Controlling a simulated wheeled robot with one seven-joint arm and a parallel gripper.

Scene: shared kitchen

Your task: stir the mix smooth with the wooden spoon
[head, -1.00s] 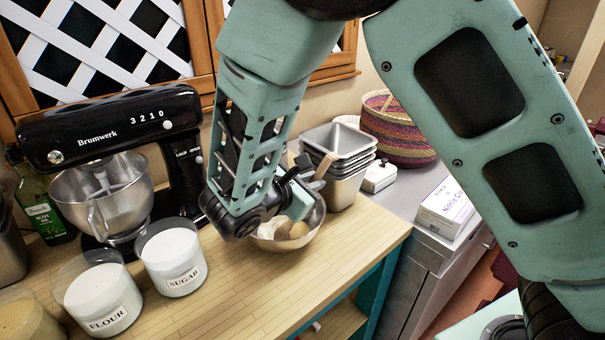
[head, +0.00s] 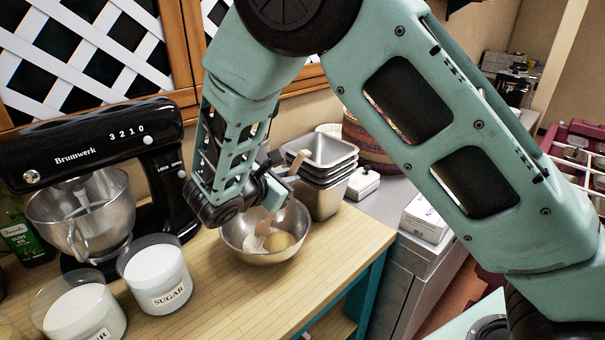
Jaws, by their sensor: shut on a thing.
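The metal mixing bowl (head: 300,238) stands on the wooden counter in the head view. Pale mix (head: 280,241) lies in it, with a whiter patch beside a yellowish tan one. My gripper (head: 270,192) is above the bowl's back rim, shut on the wooden spoon (head: 298,161). The spoon's handle slants up to the right above my gripper. Its lower part reaches down into the bowl. My arm hides part of the grip, and I cannot tell how deep the spoon's tip sits.
A black stand mixer (head: 95,150) stands to the left, with sugar (head: 157,280) and flour (head: 78,312) tubs in front. Stacked metal tins (head: 325,185) stand close behind the bowl at right. Bare counter (head: 235,300) lies in front of the bowl.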

